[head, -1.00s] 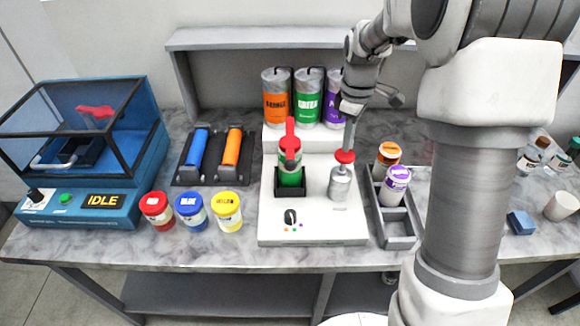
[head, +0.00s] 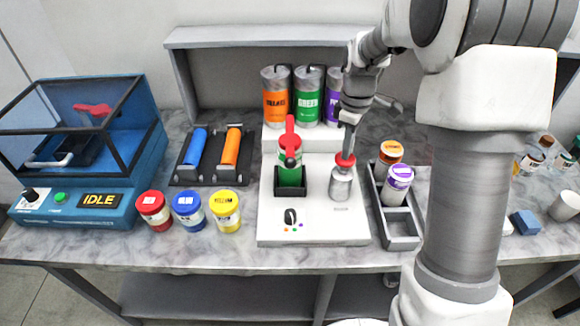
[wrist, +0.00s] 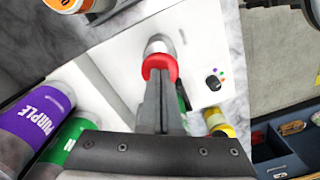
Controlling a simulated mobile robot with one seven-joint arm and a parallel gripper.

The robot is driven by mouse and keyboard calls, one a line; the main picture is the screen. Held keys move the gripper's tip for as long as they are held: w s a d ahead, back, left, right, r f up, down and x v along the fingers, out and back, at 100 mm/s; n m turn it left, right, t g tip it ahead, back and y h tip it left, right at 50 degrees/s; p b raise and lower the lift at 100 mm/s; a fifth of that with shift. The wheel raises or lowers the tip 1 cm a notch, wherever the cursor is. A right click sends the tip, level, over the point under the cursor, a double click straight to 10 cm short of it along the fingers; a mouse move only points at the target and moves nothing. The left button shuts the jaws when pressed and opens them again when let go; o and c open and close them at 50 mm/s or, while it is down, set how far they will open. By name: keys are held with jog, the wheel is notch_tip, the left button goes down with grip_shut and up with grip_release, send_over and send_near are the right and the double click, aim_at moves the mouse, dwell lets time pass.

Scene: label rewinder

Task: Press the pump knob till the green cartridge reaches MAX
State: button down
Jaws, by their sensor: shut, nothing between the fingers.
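The red pump knob (head: 345,159) sits on top of the silver pump (head: 340,185), at the right of the white machine base. My gripper (head: 347,150) is shut and empty, directly above the knob, with its fingertips at or against the knob's top. The wrist view also shows the red knob (wrist: 160,66) right at the fingertips. The green cartridge (head: 291,175) stands upright in a black holder left of the pump, with a red lever (head: 290,140) over it. Its MAX mark and fill level are too small to read. In the wrist view my fingers mostly hide it.
Orange, green (head: 308,100) and purple canisters stand behind the base. A grey tray (head: 402,228) with orange and purple jars stands right of the pump. A dial (head: 291,216) is at the base's front. Red, blue and yellow jars (head: 225,210) stand to the left.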

jog(key=shift+f, duration=0.2)
jog(key=shift+r+p, duration=1.3)
jog(key=shift+r, duration=0.55)
notch_tip(320, 180, up, 6)
jog(key=p, duration=0.4)
dwell(0.4)
